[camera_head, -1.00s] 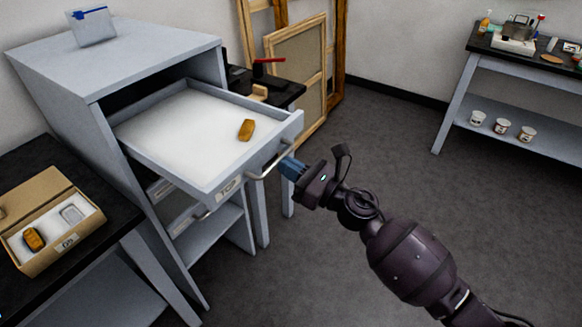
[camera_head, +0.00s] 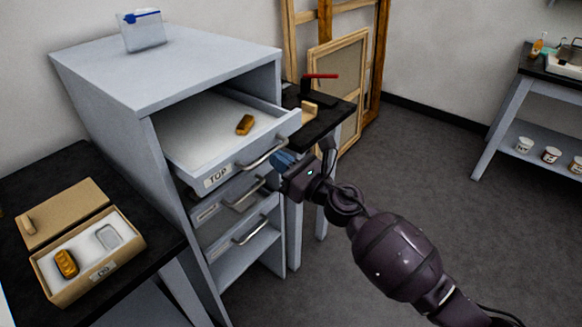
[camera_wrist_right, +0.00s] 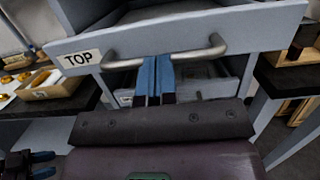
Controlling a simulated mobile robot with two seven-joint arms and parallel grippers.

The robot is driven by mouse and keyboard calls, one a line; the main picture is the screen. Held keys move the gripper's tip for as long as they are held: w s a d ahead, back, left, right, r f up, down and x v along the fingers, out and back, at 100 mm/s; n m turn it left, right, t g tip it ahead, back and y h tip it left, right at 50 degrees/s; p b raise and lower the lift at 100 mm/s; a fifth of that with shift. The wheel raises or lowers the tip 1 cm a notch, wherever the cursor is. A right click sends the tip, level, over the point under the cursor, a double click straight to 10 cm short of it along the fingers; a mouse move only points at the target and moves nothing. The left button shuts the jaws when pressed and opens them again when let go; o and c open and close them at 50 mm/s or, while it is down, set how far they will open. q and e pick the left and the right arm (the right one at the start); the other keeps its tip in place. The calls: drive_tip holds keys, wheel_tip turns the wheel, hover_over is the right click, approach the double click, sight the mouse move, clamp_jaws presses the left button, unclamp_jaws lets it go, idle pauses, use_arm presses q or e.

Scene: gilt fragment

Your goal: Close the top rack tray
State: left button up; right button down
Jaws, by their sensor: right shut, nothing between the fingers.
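The top rack tray (camera_head: 206,146) is a grey drawer labelled TOP, standing partly out of the grey cabinet (camera_head: 168,69). A small gold-brown piece (camera_head: 245,125) lies on its white floor. My right gripper (camera_head: 283,161) is shut and empty at the tray's front, by the metal bar handle (camera_head: 264,155). In the right wrist view, its blue fingertips (camera_wrist_right: 157,76) overlap the middle of the bar handle (camera_wrist_right: 165,57); I cannot tell whether they touch it. What seems to be my left gripper (camera_wrist_right: 41,165) shows at the lower left there, its jaws unclear.
Lower drawers (camera_head: 240,224) sit further in beneath the tray. An open cardboard box (camera_head: 70,297) stands on the black side table at left. A dark bench (camera_head: 335,112) and wooden frames (camera_head: 342,85) stand behind right.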

sight(259, 149)
drive_tip(key=x, duration=0.3)
drive_tip(key=f+b+x, duration=0.1)
drive_tip(key=x, duration=0.2)
drive_tip(key=f+b+x, duration=0.1)
drive_tip(key=x, duration=0.1)
drive_tip(key=shift+w+a+r, duration=0.1)
drive_tip(key=shift+w+a, duration=0.3)
drive_tip(key=shift+a, duration=0.05)
use_arm(q)
drive_tip(key=shift+w+d+f, duration=0.1)
drive_tip(key=shift+w+f, duration=0.1)
drive_tip(key=shift+f, duration=0.25)
drive_tip(key=shift+w+d+f, duration=0.1)
drive_tip(key=shift+w+f, duration=0.1)
drive_tip(key=shift+f, duration=0.2)
use_arm(e)
drive_tip(key=shift+r, duration=0.3)
use_arm(q)
drive_tip(key=shift+s, duration=0.1)
use_arm(e)
drive_tip(key=shift+r, duration=0.15)
use_arm(q)
drive_tip(key=shift+a, duration=0.1)
